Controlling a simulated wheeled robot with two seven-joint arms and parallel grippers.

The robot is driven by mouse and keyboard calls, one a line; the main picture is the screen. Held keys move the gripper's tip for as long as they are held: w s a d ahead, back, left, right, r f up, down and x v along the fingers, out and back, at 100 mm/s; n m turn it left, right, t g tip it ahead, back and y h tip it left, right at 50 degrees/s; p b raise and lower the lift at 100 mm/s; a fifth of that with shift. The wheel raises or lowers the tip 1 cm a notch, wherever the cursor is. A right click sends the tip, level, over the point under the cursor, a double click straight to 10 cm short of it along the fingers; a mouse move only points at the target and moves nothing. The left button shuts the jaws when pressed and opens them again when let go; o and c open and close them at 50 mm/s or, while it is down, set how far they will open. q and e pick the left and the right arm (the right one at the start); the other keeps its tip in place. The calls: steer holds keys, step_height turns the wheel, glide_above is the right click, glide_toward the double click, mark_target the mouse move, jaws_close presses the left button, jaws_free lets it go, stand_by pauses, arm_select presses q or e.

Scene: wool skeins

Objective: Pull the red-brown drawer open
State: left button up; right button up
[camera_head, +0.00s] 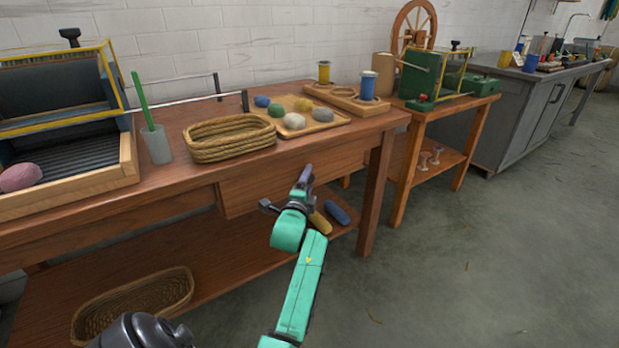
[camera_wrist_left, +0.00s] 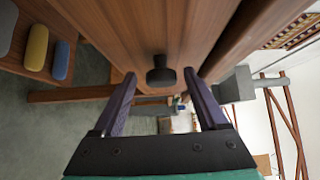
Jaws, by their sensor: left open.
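The red-brown drawer (camera_head: 250,193) is set under the front edge of the wooden table and looks about flush with it. Its dark round knob (camera_wrist_left: 160,76) shows in the left wrist view. My left gripper (camera_head: 301,183) is in front of the drawer front, one finger above the other. In the left wrist view its two purple fingers are open, and the knob lies in line with the gap between them. I cannot tell whether the fingertips reach past the knob. In the head view my gripper hides the knob. My right gripper is out of view.
The table (camera_head: 376,200) has a right front leg near the drawer. On its top are a wicker basket (camera_head: 230,139) and a tray (camera_head: 330,122) of wool balls. A yellow skein (camera_head: 320,222) and a blue skein (camera_head: 337,212) lie on the lower shelf. The floor at right is clear.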

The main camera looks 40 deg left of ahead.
arm_select(q)
steer(key=shift+s+r, duration=0.1)
jaws_close()
stand_by(1.3)
